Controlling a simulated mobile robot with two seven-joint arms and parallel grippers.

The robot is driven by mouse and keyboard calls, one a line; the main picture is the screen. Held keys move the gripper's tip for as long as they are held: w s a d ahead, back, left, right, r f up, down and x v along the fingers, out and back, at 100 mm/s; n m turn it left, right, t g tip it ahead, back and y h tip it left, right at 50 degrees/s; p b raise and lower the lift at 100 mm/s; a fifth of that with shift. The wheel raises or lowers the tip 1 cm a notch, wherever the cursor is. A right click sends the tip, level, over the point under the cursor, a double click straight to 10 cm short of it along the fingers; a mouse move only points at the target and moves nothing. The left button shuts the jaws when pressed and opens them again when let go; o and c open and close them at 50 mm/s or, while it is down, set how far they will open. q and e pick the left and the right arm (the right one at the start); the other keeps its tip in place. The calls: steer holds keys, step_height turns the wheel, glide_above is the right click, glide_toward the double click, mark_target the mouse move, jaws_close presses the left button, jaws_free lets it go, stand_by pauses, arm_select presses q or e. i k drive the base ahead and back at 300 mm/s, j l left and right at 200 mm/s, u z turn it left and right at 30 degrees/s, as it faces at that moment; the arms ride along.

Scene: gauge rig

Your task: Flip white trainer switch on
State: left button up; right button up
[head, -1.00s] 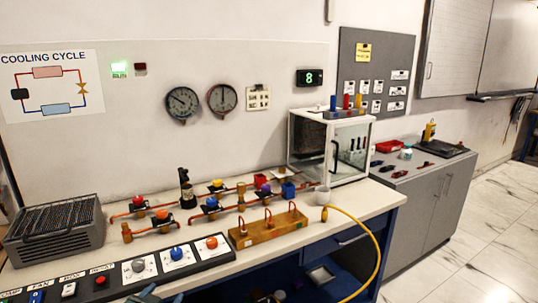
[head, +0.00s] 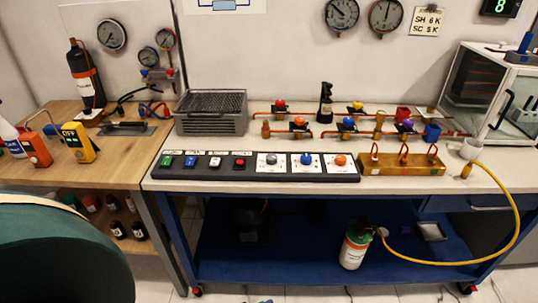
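The white switch (head: 215,162) sits on the black control panel (head: 254,178) along the front of the bench, under a small label. It is between a blue switch (head: 190,162) and a red button (head: 239,163). A green switch (head: 167,161) is at the panel's left end. Grey, blue and orange knobs (head: 306,159) fill the right part. The white switch is too small to tell which way it is tipped. Neither of my grippers shows in the head view, and nothing covers the panel.
A grey finned unit (head: 211,122) stands behind the panel. Pipes with coloured valves (head: 347,124) and a wooden block (head: 405,163) lie to its right. A yellow hose (head: 519,215) hangs over the front edge. A dark green rounded shape (head: 60,250) fills the lower left.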

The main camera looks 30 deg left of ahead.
mark_target(214, 163)
steer(key=u, duration=1.4)
